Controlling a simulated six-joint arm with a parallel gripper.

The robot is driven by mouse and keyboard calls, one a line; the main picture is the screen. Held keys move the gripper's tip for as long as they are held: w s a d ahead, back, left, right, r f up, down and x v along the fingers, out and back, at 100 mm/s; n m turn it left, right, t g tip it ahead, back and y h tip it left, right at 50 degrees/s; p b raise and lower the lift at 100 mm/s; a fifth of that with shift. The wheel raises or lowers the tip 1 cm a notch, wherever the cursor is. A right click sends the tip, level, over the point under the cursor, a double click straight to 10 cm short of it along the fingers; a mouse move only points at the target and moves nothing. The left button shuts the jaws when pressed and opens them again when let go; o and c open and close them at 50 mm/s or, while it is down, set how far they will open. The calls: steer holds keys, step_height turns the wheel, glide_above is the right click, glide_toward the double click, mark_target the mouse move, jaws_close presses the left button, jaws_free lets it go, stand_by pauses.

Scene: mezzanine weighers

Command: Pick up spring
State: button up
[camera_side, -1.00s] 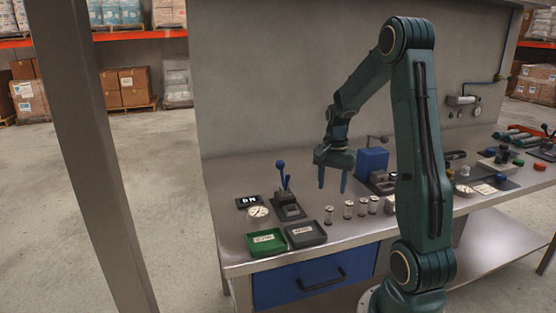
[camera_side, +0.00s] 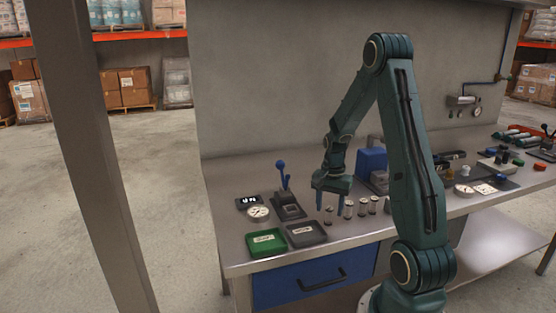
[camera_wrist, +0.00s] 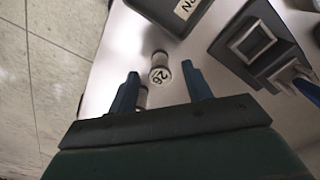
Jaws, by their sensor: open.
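Several small spring-like cylinders with pale ends stand in a row on the steel bench, the leftmost one (camera_side: 328,215) under my gripper (camera_side: 330,209). In the wrist view a cylinder (camera_wrist: 160,68) with a white numbered end, seemingly "26", shows between and just beyond the fingertips of my gripper (camera_wrist: 160,73). A second cylinder (camera_wrist: 141,98) is partly hidden by the left finger. My gripper is open, points down and holds nothing. I cannot tell whether a finger touches a cylinder.
A green tray (camera_side: 266,254) and a grey tray (camera_side: 323,240) lie near the front edge. A lever press (camera_side: 288,207), a dial gauge (camera_side: 258,213) and a small display (camera_side: 248,201) stand left. A blue box (camera_side: 371,161) stands behind the row.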

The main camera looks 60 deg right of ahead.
steer(key=shift+f, duration=1.05)
steer(key=c, duration=1.1)
